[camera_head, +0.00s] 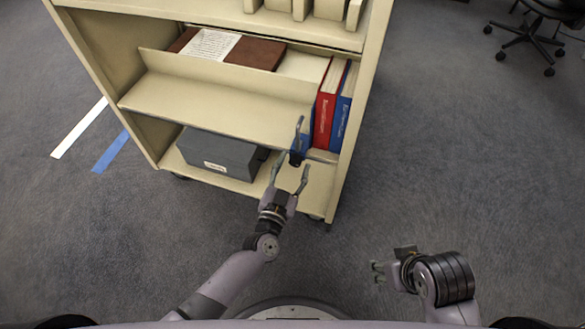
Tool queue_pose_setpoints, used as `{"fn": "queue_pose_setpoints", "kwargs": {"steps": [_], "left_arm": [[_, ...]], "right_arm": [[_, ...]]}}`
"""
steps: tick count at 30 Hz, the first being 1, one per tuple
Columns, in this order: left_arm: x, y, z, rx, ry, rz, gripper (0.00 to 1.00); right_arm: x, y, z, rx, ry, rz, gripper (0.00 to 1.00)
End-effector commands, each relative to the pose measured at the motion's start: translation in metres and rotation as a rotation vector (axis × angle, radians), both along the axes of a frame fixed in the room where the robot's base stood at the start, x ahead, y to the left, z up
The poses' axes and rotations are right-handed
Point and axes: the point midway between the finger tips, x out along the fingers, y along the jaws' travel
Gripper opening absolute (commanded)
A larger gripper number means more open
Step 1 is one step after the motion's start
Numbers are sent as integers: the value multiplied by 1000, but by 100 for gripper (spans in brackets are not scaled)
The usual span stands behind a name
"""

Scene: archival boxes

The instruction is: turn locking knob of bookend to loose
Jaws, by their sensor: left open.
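The blue bookend (307,141) stands on the cart's middle shelf, against the left side of the red binder (324,108). A small dark blue part at its front lower edge looks like the locking knob (296,158); its setting is too small to read. My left gripper (290,172) is open, with its two fingers spread just in front of and below this part. I cannot tell whether a finger touches it. My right gripper (377,272) is low at the right, away from the cart, and its finger opening is unclear.
A blue binder (344,110) stands right of the red one. A brown folder with a paper sheet (210,44) lies at the back of the shelf. A grey archival box (218,155) sits on the bottom shelf.

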Motion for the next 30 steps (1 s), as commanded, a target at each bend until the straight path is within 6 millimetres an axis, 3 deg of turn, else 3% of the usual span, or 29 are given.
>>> {"fn": "queue_pose_setpoints", "kwargs": {"steps": [7, 27, 30], "left_arm": [[0, 0, 0, 0, 1, 0, 48], [0, 0, -1, 0, 1, 0, 3], [0, 0, -1, 0, 1, 0, 0]], "right_arm": [[0, 0, 0, 0, 0, 0, 40], [0, 0, 0, 0, 0, 0, 40], [0, 0, 0, 0, 0, 0, 40]]}}
